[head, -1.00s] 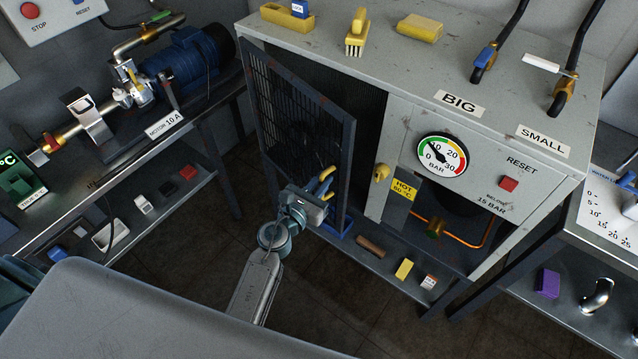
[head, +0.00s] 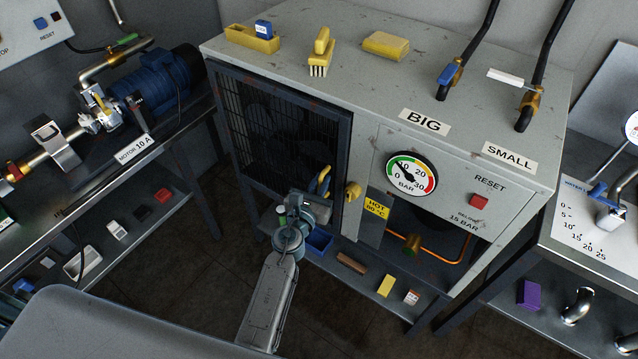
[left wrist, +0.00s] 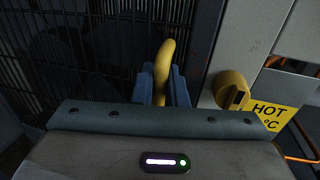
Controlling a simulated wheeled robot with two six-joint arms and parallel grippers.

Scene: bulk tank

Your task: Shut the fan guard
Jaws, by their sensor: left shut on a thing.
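The fan guard (head: 272,130) is a dark framed mesh door on the front of the grey cabinet. In the head view it lies nearly flush with the cabinet front; I cannot tell if a small gap is left at its right edge. My left gripper (head: 318,190) is shut on the guard's yellow handle (head: 325,178). In the left wrist view the handle (left wrist: 164,65) stands between the two blue fingers (left wrist: 162,88), with the mesh (left wrist: 60,60) behind. A yellow knob (head: 353,191) sits on the cabinet just right of the guard; it also shows in the left wrist view (left wrist: 230,90). My right gripper is not in view.
A yellow HOT label (head: 375,207) and a copper pipe (head: 450,258) are right of the knob. A motor bench (head: 130,160) stands left. The floor between is clear.

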